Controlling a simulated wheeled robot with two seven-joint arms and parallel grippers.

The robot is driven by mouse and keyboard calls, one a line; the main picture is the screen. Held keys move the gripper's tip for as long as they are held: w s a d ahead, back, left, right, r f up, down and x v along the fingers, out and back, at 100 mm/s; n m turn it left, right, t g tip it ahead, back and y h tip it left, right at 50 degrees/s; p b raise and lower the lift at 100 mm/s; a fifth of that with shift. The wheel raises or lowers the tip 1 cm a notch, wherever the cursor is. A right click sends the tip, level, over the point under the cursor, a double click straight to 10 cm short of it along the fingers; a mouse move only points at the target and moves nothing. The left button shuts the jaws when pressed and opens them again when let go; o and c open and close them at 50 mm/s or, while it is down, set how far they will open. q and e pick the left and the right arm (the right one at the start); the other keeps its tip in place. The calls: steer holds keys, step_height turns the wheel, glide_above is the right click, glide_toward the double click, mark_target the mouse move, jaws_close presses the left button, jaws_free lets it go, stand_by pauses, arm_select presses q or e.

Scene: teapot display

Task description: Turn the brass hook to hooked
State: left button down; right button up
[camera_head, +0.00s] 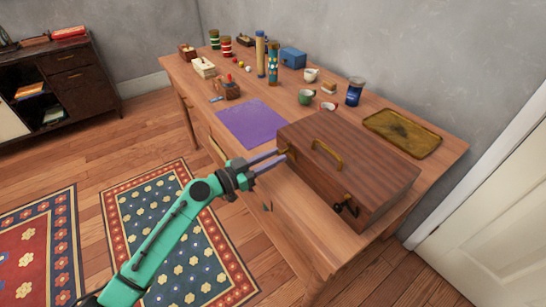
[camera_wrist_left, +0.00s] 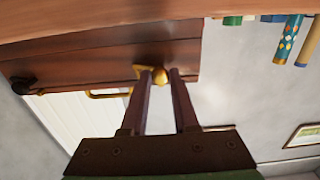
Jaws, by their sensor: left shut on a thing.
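A brown wooden box (camera_head: 360,150) stands on the near right part of the table, with a brass handle (camera_head: 326,156) on it. The brass hook (camera_wrist_left: 159,74) is at one end of the box, between my fingertips in the wrist view. My left gripper (camera_head: 282,157) reaches in from the left to the box's left end. It is shut on the brass hook, and its fingers (camera_wrist_left: 160,90) hide part of it. In the head view the fingers mostly cover the hook. My right gripper does not show.
A purple mat (camera_head: 252,122) lies left of the box, and a brass tray (camera_head: 402,133) lies behind it. A black knob (camera_head: 346,206) sticks out at the box's near end. Cups, a blue jar (camera_head: 354,92) and several tins stand farther back.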

arm_select(q)
steer(key=n+b, duration=0.1)
steer(key=n, duration=0.1)
steer(key=shift+f+n, duration=0.1)
steer(key=shift+n, duration=0.3)
steer(key=n, duration=0.2)
steer(key=shift+n, duration=0.4)
steer(key=n, duration=0.3)
steer(key=shift+n+p, duration=0.5)
steer(key=shift+n, duration=1.7)
steer(key=c, duration=0.7)
jaws_free()
